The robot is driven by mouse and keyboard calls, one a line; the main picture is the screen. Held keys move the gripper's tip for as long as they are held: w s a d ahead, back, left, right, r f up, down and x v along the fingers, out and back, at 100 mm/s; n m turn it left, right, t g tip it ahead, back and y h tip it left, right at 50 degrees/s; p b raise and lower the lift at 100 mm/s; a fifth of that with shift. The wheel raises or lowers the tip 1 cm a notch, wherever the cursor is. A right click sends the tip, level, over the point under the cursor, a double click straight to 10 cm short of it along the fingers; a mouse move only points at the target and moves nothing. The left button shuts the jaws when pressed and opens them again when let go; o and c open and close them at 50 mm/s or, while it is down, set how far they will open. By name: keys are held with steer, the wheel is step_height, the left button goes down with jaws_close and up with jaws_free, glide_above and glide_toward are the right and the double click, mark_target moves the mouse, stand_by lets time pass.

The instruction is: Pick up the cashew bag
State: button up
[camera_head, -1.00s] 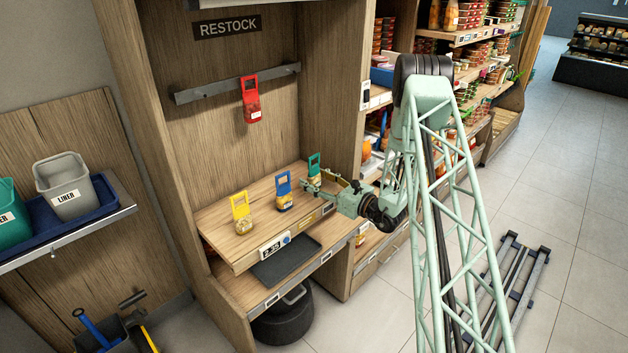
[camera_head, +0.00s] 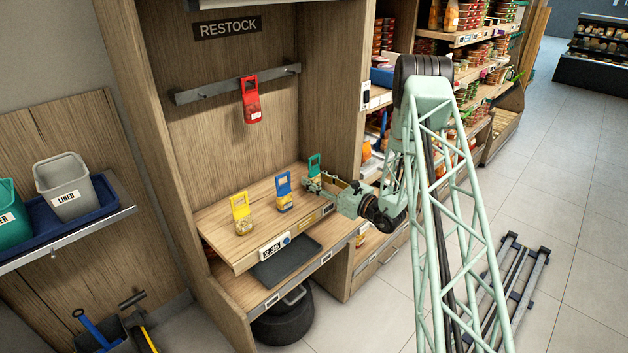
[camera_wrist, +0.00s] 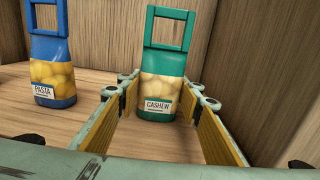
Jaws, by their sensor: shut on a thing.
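The cashew bag (camera_wrist: 163,75) is green with a square loop handle, a clear window of pale nuts and a CASHEW label. It stands upright on the wooden shelf. In the head view its green top (camera_head: 314,162) shows at the shelf's right end, its lower part largely hidden by my gripper (camera_head: 311,185). In the wrist view my gripper (camera_wrist: 162,101) has its yellow-padded fingers on either side of the bag's lower body, shut on it. The bag's base appears at shelf level.
The blue pasta bag (camera_wrist: 52,60) stands to the left on the same shelf (camera_head: 225,245), with a yellow bag (camera_head: 241,215) farther left. A red bag (camera_head: 251,101) hangs from the rail above. A wooden side wall (camera_wrist: 265,75) stands close to the right of the cashew bag.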

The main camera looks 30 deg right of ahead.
steer(key=shift+r, duration=0.15)
steer(key=shift+r+p, duration=0.3)
steer(key=shift+r, duration=0.8)
steer(key=a+r+p+v, duration=0.1)
steer(key=r+v, duration=0.1)
steer(key=v, duration=1.4)
steer(key=shift+s+a+r+p, duration=0.2)
steer(key=shift+s+a+p, duration=0.05)
steer(key=shift+a+p, duration=0.1)
